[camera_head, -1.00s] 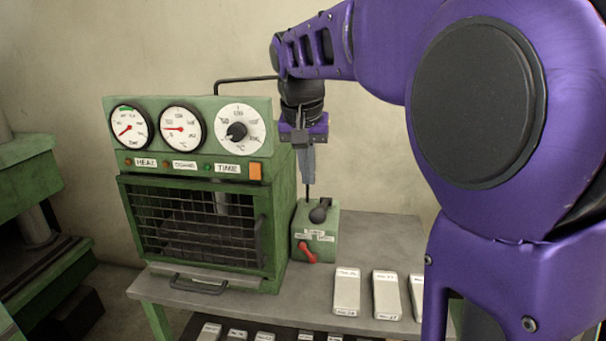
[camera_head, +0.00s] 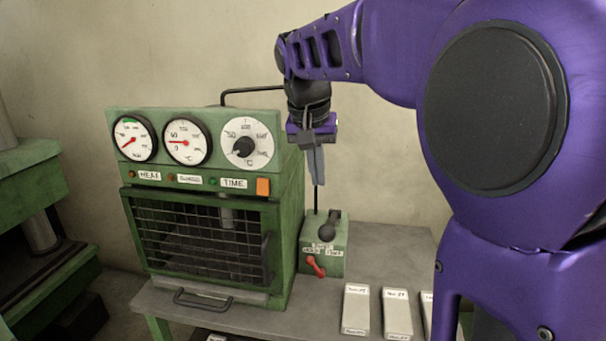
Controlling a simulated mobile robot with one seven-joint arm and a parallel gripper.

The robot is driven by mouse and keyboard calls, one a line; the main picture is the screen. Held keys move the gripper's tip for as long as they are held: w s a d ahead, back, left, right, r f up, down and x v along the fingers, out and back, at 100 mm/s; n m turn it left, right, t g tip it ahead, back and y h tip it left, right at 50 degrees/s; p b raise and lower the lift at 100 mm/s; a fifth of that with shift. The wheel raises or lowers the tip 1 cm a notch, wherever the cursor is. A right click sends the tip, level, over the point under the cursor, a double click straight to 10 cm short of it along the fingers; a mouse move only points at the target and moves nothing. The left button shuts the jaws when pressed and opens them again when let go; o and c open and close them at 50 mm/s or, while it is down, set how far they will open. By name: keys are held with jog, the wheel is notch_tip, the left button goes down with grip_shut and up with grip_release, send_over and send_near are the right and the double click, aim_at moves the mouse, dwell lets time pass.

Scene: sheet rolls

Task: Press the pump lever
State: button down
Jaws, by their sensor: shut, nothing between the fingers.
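The pump box (camera_head: 324,258) is a small green block with labels, standing on the grey table just right of the green oven. A dark lever with a rounded knob (camera_head: 328,230) sits on its top. A red handle (camera_head: 315,265) sticks out of its front face. My gripper (camera_head: 318,184) points down, shut and empty, a little above the dark lever. A gap shows between the fingertips and the lever. A thin dark pipe rises from the box just behind the fingertips. I cannot tell the depth between fingertips and lever exactly.
The green oven (camera_head: 205,268) with gauges, a dial and a mesh door stands left of the box. Pale labelled blocks (camera_head: 356,309) lie on the table (camera_head: 385,245) at the front right. Another green machine (camera_head: 28,160) is at the far left. My purple arm covers the right side.

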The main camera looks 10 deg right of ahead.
aim_at(325, 225)
jog(key=x, duration=0.7)
jog(key=s+b+x, duration=0.1)
jog(key=x, duration=0.3)
jog(key=shift+d, duration=0.1)
jog(key=shift+f, duration=0.15)
